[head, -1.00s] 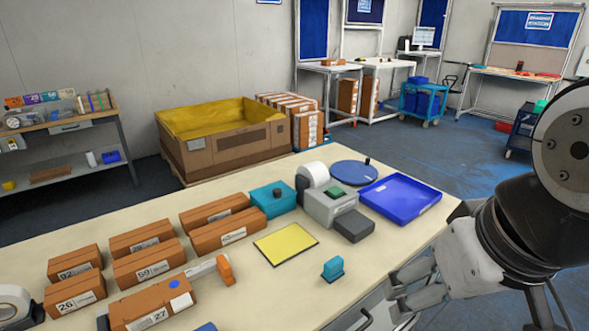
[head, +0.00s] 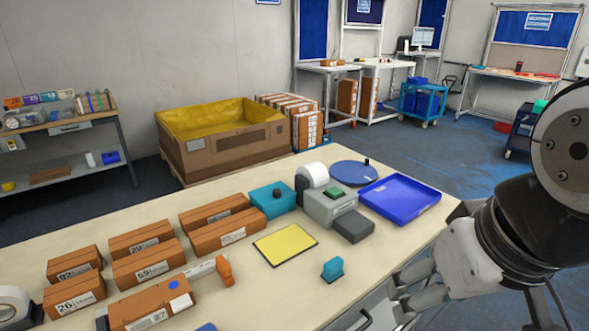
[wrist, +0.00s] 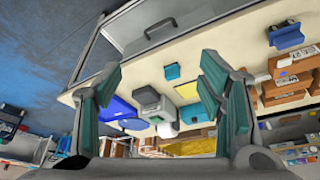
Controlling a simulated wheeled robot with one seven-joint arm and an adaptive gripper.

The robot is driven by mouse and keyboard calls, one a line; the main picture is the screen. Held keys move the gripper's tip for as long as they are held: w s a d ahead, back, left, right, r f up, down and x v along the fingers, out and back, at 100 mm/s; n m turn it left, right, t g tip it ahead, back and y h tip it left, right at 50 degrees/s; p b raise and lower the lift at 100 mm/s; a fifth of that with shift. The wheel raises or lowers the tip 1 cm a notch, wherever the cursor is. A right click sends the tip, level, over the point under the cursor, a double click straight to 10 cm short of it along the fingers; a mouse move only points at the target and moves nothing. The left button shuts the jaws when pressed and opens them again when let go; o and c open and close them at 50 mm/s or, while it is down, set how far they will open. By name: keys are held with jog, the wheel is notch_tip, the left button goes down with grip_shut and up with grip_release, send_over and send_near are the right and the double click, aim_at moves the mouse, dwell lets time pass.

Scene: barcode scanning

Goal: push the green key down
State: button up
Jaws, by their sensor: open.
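The green key (head: 335,193) sits on top of a grey box-shaped device (head: 319,209) on the table. A white roll (head: 315,175) stands behind the device, and a dark grey block (head: 354,226) is at its front right. My gripper (head: 402,290) is open and empty at the table's front right edge, in front of the device and apart from it. In the wrist view the open fingers (wrist: 158,72) frame the grey device (wrist: 150,104) from a distance.
A blue tray (head: 432,204) and a round blue plate (head: 353,173) lie near the device. A teal box (head: 272,199) is left of it. A yellow mat (head: 286,244) and a small teal block (head: 332,269) lie in front. Several brown boxes (head: 148,266) fill the left.

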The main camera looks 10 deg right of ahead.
grip_shut()
dwell(1.2)
